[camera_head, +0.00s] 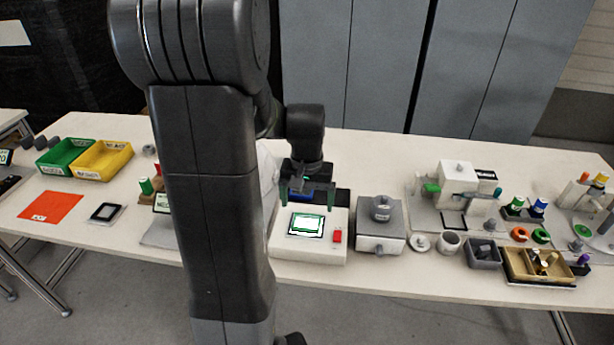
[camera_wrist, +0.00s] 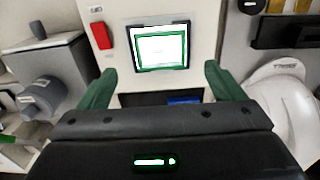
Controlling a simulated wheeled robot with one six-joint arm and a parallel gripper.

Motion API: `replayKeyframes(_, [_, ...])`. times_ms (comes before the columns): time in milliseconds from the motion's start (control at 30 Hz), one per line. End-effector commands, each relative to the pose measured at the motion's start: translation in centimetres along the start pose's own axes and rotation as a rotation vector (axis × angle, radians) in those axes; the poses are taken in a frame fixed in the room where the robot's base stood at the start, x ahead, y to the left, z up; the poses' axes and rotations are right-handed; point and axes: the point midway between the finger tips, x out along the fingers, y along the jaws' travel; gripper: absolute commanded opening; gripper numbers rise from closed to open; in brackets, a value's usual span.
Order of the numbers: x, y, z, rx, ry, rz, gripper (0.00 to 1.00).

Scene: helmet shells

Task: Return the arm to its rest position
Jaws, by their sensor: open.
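My gripper (camera_head: 309,194) is open with its two green fingers spread, pointing down over the white box device with a screen (camera_head: 308,252). In the wrist view my gripper (camera_wrist: 160,85) also shows open, with nothing between the fingers. The lit green-framed screen (camera_wrist: 158,47) lies just beyond the fingertips, beside a red button (camera_wrist: 102,36). I cannot tell whether the fingertips touch the device. My arm rises in front of the table and hides part of it in the head view.
A grey box with a knob (camera_head: 381,225) stands close on the right of the device. A white helmet shell (camera_wrist: 284,100) is on the other side, partly hidden by my arm. Green (camera_head: 66,157) and yellow (camera_head: 103,160) bins stand at the left. Machines and small parts crowd the right.

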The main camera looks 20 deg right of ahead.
Motion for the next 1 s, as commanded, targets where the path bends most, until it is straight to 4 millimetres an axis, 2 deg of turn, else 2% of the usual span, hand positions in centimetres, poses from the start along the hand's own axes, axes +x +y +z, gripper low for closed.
replayKeyframes(33, [-1.5, 0.0, -0.1, -0.001, 0.010, 0.000, 0.88])
replayKeyframes(200, [-5.2, 0.0, 0.0, -0.002, 0.017, 0.000, 0.88])
replayKeyframes(400, [-7.5, 0.0, 0.0, -0.003, 0.021, 0.001, 0.88])
replayKeyframes(800, [-8.1, 0.0, 0.0, -0.003, 0.021, 0.001, 0.88])
replayKeyframes(1000, [-6.9, 0.0, 0.0, -0.003, 0.016, 0.002, 0.88])
